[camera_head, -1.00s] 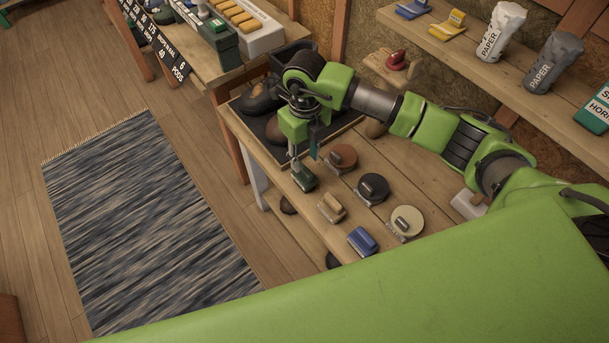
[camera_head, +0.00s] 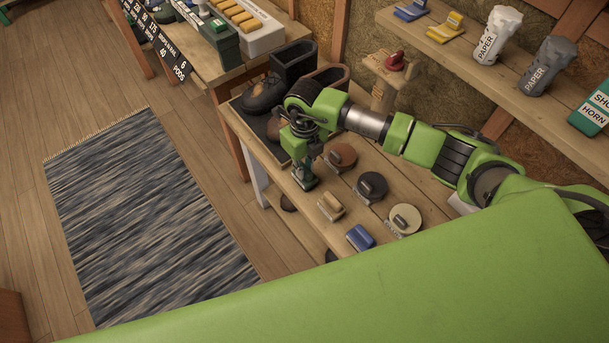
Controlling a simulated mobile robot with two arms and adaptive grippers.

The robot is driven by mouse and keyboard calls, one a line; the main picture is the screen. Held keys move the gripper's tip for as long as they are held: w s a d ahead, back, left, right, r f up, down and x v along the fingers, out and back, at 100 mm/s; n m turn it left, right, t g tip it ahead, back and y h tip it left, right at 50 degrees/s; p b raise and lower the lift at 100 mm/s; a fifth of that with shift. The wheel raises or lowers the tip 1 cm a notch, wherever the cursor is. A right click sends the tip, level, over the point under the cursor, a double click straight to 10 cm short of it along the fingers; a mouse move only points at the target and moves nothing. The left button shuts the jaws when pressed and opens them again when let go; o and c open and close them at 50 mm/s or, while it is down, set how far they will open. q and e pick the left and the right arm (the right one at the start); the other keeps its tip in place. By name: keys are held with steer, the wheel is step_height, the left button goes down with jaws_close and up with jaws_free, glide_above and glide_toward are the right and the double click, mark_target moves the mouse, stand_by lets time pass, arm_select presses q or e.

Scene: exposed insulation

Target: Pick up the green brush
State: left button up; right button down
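The green brush (camera_head: 306,182) lies on the wooden workbench (camera_head: 290,193), at the far end of a row with a tan brush (camera_head: 331,205) and a blue brush (camera_head: 360,237). My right gripper (camera_head: 304,172) points down, right at the green brush, with its fingers at the brush's upper part. The fingers are small and partly hidden by the wrist, so I cannot tell whether they are closed on it. The brush still appears to rest on the bench. My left gripper is not in view.
Three round tins stand right beside the brushes: brown (camera_head: 342,157), black (camera_head: 370,186) and cream (camera_head: 404,219). Dark boots (camera_head: 292,63) stand in a tray behind my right wrist.

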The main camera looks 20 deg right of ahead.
steer(key=shift+r, duration=0.2)
steer(key=shift+w+r, duration=0.1)
steer(key=shift+r, duration=0.15)
step_height(320, 180, up, 3)
steer(key=shift+f+b, duration=0.2)
steer(key=shift+b, duration=0.6)
steer(key=s+d+r+b, duration=0.1)
steer(key=s+r, duration=0.3)
steer(key=s, duration=0.3)
steer(key=s+r+b, duration=0.1)
steer(key=s+r, duration=0.4)
steer(key=s, duration=0.2)
steer(key=shift+d+r+b, duration=0.3)
steer(key=shift+d, duration=0.05)
steer(key=c, duration=2.6)
jaws_free()
jaws_close()
